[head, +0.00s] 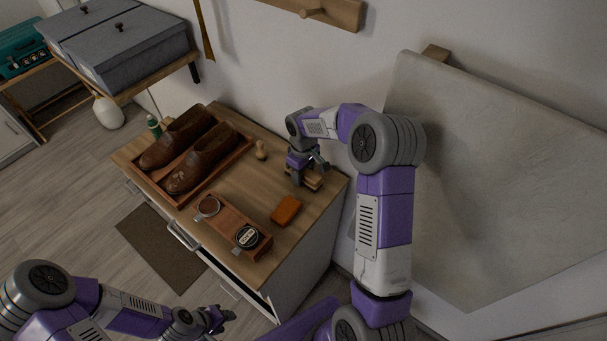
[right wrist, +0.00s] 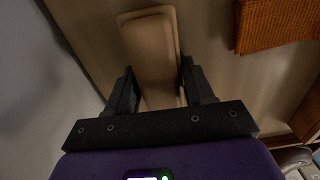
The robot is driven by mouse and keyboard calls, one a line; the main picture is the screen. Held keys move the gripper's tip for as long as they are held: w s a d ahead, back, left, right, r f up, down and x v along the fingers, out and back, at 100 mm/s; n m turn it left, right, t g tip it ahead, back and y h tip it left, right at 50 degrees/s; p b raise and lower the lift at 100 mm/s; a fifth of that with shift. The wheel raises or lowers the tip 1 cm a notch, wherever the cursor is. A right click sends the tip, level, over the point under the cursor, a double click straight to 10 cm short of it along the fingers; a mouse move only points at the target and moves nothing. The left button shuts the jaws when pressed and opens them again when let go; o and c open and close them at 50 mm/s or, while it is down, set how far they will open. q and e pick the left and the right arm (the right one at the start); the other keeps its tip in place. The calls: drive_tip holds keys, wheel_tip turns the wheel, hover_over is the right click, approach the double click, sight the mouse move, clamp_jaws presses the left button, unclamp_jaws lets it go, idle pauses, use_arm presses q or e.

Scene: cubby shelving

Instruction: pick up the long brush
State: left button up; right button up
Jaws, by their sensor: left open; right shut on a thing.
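The long brush, with a pale wooden back, lies on the wooden cabinet top near its back right corner in the head view (head: 314,181). In the right wrist view the brush (right wrist: 150,45) runs lengthwise between the two fingers. My right gripper (head: 306,177) reaches down over it and is shut on it; its fingers also show in the right wrist view (right wrist: 160,88). The gripper partly covers the brush in the head view, and I cannot tell whether it is clear of the surface. My left gripper (head: 222,316) is open and empty, low in front of the cabinet.
An orange-brown block (head: 286,210) lies close to the brush. A wooden tray (head: 186,200) holds brown shoes (head: 203,160). A wooden holder (head: 228,223) with round tins is at the front. A pale board (head: 480,180) hangs at right.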

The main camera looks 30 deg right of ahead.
drive_tip(key=shift+r, duration=0.15)
drive_tip(key=shift+c, duration=1)
wheel_tip(320, 180, up, 18)
drive_tip(key=p, duration=0.4)
